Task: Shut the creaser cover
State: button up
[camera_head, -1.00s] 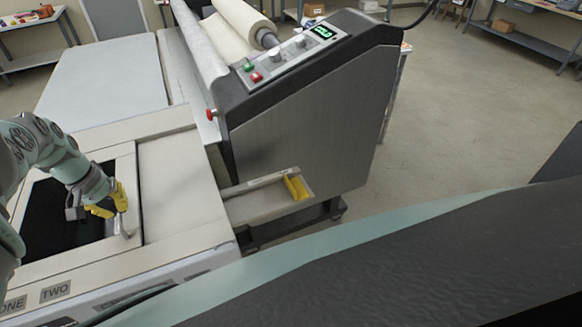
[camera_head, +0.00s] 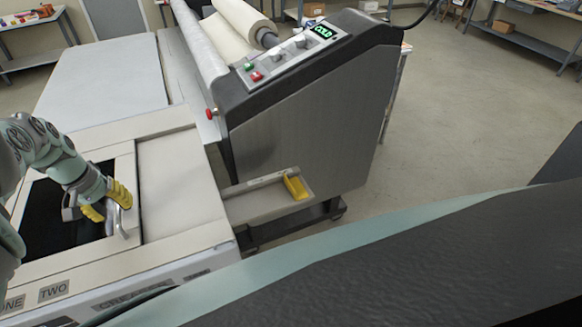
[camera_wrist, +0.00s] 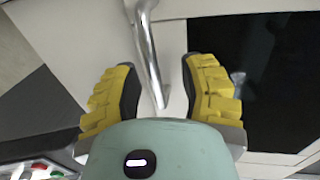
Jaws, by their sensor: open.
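The creaser (camera_head: 185,185) is the cream machine at the left, with a partly hidden label on its front edge. Its cover (camera_head: 125,165) shows as a cream frame around a black area; I cannot tell whether that is a window or an opening. A metal handle (camera_head: 124,222) stands on the frame's right side. In the wrist view, the bent handle (camera_wrist: 148,55) runs between the two yellow fingers of my gripper (camera_wrist: 160,68), with gaps on both sides. My gripper (camera_head: 107,202) is open at the handle and holds nothing. My arm hides part of the cover.
A grey laminator (camera_head: 305,130) with a roll (camera_head: 235,25) and a display reading COLD stands right of the creaser. A low tray (camera_head: 262,198) holds a yellow piece (camera_head: 296,187). Open floor (camera_head: 470,120) lies to the right.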

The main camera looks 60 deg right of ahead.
jog(key=shift+r, duration=0.15)
notch_tip(320, 180, up, 12)
jog(key=w+a, duration=0.1)
jog(key=a, duration=0.1)
jog(key=shift+f, duration=0.2)
jog(key=shift+w, duration=0.1)
